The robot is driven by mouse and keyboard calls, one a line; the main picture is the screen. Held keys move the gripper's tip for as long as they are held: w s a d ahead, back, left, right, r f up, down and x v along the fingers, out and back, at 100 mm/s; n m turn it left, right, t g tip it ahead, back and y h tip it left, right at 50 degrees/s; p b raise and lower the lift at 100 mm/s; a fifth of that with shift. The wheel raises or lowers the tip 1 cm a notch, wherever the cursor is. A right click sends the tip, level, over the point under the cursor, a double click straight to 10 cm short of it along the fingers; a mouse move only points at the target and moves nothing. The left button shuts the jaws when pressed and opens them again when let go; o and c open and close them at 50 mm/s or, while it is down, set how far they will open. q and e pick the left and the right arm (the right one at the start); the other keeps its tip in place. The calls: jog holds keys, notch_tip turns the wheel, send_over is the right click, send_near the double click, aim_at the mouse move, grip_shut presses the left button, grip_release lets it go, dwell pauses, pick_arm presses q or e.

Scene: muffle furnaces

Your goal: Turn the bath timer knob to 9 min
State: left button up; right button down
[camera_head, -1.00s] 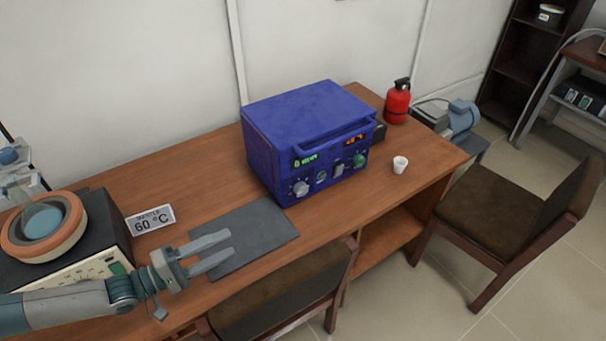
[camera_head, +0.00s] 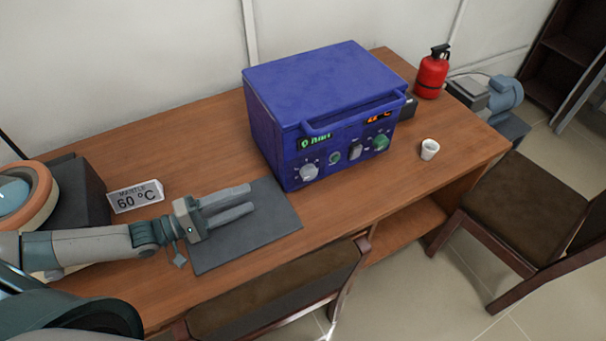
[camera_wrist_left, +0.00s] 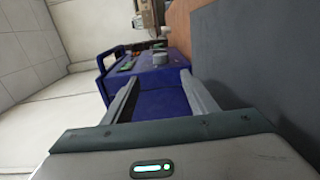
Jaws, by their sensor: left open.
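The blue bath (camera_head: 325,105) stands on the table with its control panel facing the front; it also shows in the left wrist view (camera_wrist_left: 150,98). Its panel has a silver knob (camera_head: 309,172) at the left, a green knob (camera_head: 380,142) at the right, and a small round control and a switch between them. I cannot tell which is the timer knob or read its scale. The panel has a green display (camera_head: 315,140) and an orange display (camera_head: 379,119). My left gripper (camera_head: 250,199) is open and empty over the dark mat, left of the silver knob and apart from it. My right gripper is not in view.
A grey mat (camera_head: 279,226) lies on the wooden table (camera_head: 190,128). A "60 °C" sign (camera_head: 136,197) stands beside a dark device at the left. A white cup (camera_head: 429,149) and red extinguisher (camera_head: 432,72) stand right of the bath. Chairs stand along the front.

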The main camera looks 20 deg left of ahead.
pick_arm(q)
jog(key=shift+w+d, duration=0.2)
jog(key=shift+w, duration=0.1)
jog(key=p, duration=0.3)
send_near(302, 174)
jog(key=shift+x, duration=0.85)
jog(key=x, duration=0.3)
jog(key=p+x, duration=0.1)
jog(key=x, duration=0.3)
jog(key=shift+w+d+f, duration=0.1)
jog(key=shift+d+f, duration=0.15)
jog(key=shift+d, duration=0.05)
jog(key=shift+w+d+f+p, duration=0.1)
jog(key=shift+w+d+p, duration=0.15)
jog(key=shift+p, duration=0.05)
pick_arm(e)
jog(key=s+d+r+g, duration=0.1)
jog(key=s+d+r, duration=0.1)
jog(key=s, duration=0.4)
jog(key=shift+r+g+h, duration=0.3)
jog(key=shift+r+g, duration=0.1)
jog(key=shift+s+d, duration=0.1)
pick_arm(q)
jog(key=c, duration=1.1)
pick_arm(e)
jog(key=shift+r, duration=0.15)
